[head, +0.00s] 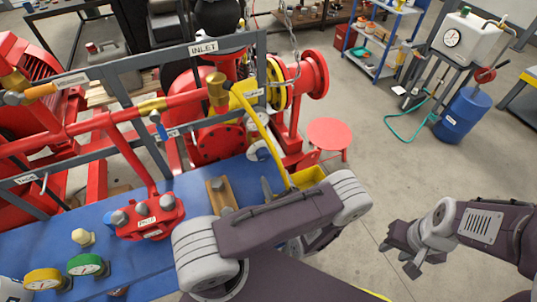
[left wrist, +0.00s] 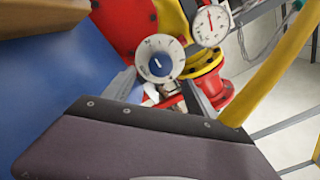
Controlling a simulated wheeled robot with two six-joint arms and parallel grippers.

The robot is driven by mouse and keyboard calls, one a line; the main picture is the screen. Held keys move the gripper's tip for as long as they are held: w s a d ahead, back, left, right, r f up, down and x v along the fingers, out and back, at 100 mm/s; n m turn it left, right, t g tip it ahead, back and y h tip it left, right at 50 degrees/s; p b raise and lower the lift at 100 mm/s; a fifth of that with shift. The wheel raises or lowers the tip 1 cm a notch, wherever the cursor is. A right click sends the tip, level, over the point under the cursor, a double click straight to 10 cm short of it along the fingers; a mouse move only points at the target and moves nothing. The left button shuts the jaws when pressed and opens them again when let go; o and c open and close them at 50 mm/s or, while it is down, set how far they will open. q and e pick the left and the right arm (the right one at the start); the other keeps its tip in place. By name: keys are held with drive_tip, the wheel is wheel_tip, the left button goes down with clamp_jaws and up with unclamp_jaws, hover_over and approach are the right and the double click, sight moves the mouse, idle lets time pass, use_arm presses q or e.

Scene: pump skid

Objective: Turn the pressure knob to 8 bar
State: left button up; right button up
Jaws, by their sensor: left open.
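The pressure knob, a blue cap with a white mark on a round pale scale, shows in the left wrist view (left wrist: 160,63) and near the middle of the head view (head: 262,153). Its scale numbers are too small to read. A white gauge with a red needle (left wrist: 210,26) is just beside it, to the upper right. My left gripper (left wrist: 160,92) is open, its two grey fingers spread below the knob in the wrist view, with nothing held. In the head view my arm mostly hides it. My right gripper (head: 403,257) hangs over the floor at right, away from the skid.
A yellow pipe (head: 262,128) slants down close beside the knob. A red manifold (head: 148,217) stands on the blue skid deck (head: 200,183). A red flanged pipe (head: 313,75) is behind.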

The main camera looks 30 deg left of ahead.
sight(265, 159)
use_arm(q)
drive_tip(key=p+x, duration=0.1)
drive_tip(key=x, duration=0.3)
drive_tip(key=shift+w+a+r, duration=0.1)
drive_tip(key=shift+w+r, duration=0.05)
drive_tip(key=shift+w, duration=0.15)
drive_tip(key=p+x, duration=0.1)
drive_tip(key=x, duration=0.3)
drive_tip(key=shift+a, duration=0.35)
drive_tip(key=shift+w+d, duration=0.15)
drive_tip(key=shift+w, duration=0.1)
drive_tip(key=c, duration=1.4)
use_arm(e)
wheel_tip(265, 159, up, 2)
drive_tip(key=shift+w+r, duration=0.1)
